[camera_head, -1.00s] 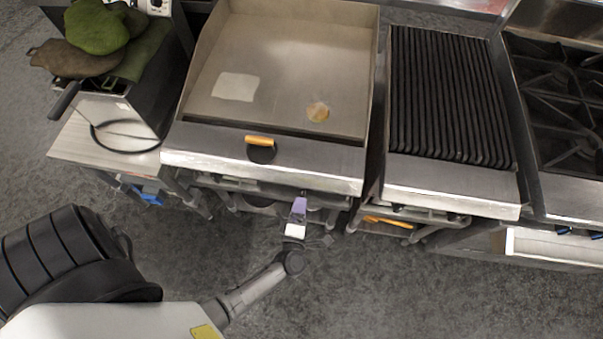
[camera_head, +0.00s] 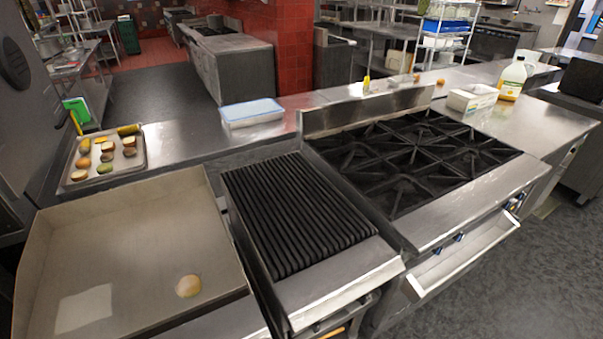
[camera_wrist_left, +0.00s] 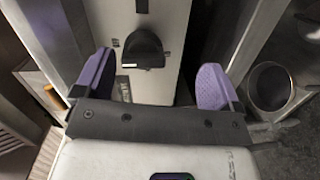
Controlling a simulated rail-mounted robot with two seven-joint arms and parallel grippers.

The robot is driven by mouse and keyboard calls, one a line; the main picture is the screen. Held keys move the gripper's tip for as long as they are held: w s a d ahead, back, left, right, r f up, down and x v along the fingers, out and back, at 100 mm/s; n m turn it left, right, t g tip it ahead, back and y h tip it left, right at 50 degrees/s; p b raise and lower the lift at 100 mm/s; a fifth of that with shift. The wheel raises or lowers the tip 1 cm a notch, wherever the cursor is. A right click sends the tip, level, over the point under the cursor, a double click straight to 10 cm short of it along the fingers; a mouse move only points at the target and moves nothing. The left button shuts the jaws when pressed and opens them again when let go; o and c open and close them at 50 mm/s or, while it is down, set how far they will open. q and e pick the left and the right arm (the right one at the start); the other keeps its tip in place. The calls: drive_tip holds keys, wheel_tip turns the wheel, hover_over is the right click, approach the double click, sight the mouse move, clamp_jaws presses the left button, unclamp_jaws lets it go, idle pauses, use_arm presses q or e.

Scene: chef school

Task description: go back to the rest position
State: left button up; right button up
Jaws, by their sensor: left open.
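My left gripper (camera_wrist_left: 155,85) shows in the left wrist view. Its two purple-padded fingers stand wide apart with nothing between them. Beyond the fingers is a pale metal front panel with a black knob (camera_wrist_left: 143,48); I cannot tell whether the fingers touch it. Neither gripper shows in the head view.
The griddle (camera_head: 140,235) holds a round food piece (camera_head: 188,286) and a pale square (camera_head: 84,308). The ribbed grill (camera_head: 290,210) and burner stove (camera_head: 405,155) stand to its right. A tray of food (camera_head: 75,180) is behind it. Open floor (camera_head: 500,280) lies at right.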

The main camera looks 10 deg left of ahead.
use_arm(q)
drive_tip(key=d+m+g+h, duration=0.6)
drive_tip(key=d+m+h, duration=0.75)
drive_tip(key=m, duration=0.35)
drive_tip(key=s+a+r+m+g+y, duration=0.65)
drive_tip(key=s+a+r, duration=0.65)
drive_tip(key=s+a, duration=0.3)
wheel_tip(320, 180, up, 34)
drive_tip(key=h+p, duration=0.1)
drive_tip(key=p, duration=3.2)
drive_tip(key=shift+w+d+f+t+p, duration=0.25)
drive_tip(key=shift+w+d+t+p, duration=0.1)
drive_tip(key=shift+w+t, duration=0.1)
drive_tip(key=shift+m, duration=0.25)
